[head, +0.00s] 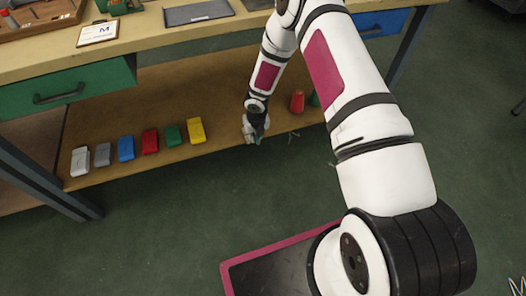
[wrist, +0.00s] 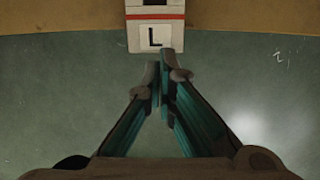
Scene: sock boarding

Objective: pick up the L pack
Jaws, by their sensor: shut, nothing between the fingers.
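The L pack (wrist: 156,38) shows at the top middle of the wrist view, with a pale face, a black "L" in a square and a red stripe above it. It is on the brown shelf at its front edge; its upper part is cut off by the frame. My gripper (wrist: 161,58) is shut and empty, its teal fingertips just in front of the pack's lower edge. I cannot tell whether they touch it. In the head view my gripper (head: 256,139) is at the lower shelf's front edge, and I cannot make out the L pack there.
Several coloured packs, including a yellow one (head: 196,130) and a red one (head: 150,141), stand in a row on the lower shelf (head: 225,108), left of my gripper. A red cone-like object (head: 297,101) stands to the right. Green floor (head: 200,215) lies open in front.

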